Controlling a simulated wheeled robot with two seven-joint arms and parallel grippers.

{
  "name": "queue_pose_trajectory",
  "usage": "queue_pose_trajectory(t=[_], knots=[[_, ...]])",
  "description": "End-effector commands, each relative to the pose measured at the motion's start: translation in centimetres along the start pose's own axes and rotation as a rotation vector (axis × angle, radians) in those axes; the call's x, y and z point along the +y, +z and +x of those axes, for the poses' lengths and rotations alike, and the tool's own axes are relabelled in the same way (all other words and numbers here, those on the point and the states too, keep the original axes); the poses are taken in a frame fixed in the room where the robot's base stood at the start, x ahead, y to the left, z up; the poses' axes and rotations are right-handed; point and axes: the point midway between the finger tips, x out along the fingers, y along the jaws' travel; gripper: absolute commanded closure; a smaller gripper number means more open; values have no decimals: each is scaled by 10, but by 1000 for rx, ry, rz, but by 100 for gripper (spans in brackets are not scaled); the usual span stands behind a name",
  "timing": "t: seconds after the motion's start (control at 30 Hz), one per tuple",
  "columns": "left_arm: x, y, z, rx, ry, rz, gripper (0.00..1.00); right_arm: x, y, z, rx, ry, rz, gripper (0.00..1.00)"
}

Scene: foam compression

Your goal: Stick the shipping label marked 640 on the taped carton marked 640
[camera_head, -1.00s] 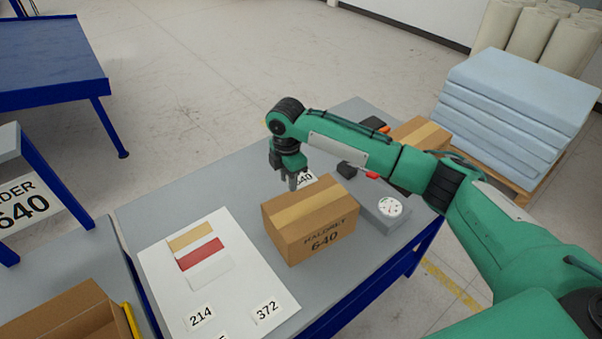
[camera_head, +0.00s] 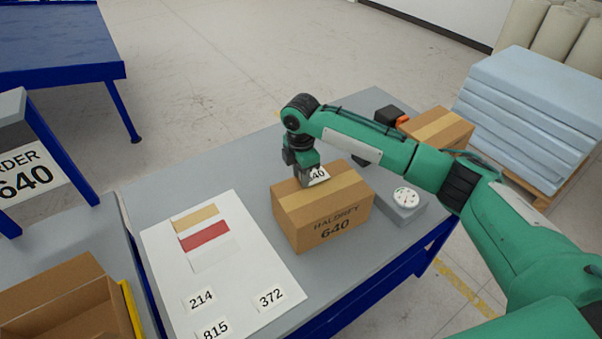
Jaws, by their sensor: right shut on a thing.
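The taped carton (camera_head: 322,216) marked 640 stands upright on the grey table, with a tan tape strip along its top. My right gripper (camera_head: 312,180) is just above the carton's top, toward its far left part. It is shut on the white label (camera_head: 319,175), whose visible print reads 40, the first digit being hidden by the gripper. I cannot tell whether the label touches the carton. My left gripper is out of view.
A white sheet (camera_head: 215,265) left of the carton holds labels 214 (camera_head: 201,298), 815 (camera_head: 215,329) and 372 (camera_head: 271,297). A grey device with a round dial (camera_head: 405,198) stands right of the carton. Another carton (camera_head: 437,128) is behind my right arm. An open box (camera_head: 65,300) is at lower left.

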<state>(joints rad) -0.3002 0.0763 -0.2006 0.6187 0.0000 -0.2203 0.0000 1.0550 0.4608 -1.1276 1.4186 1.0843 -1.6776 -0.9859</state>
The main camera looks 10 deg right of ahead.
Motion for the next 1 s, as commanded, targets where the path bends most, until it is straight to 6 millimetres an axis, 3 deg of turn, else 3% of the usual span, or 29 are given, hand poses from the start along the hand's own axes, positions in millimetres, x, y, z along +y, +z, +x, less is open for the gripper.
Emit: queue_pose_trajectory(t=[1.0], knots=[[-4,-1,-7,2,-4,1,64,1,0,3,0,1,0,88]])
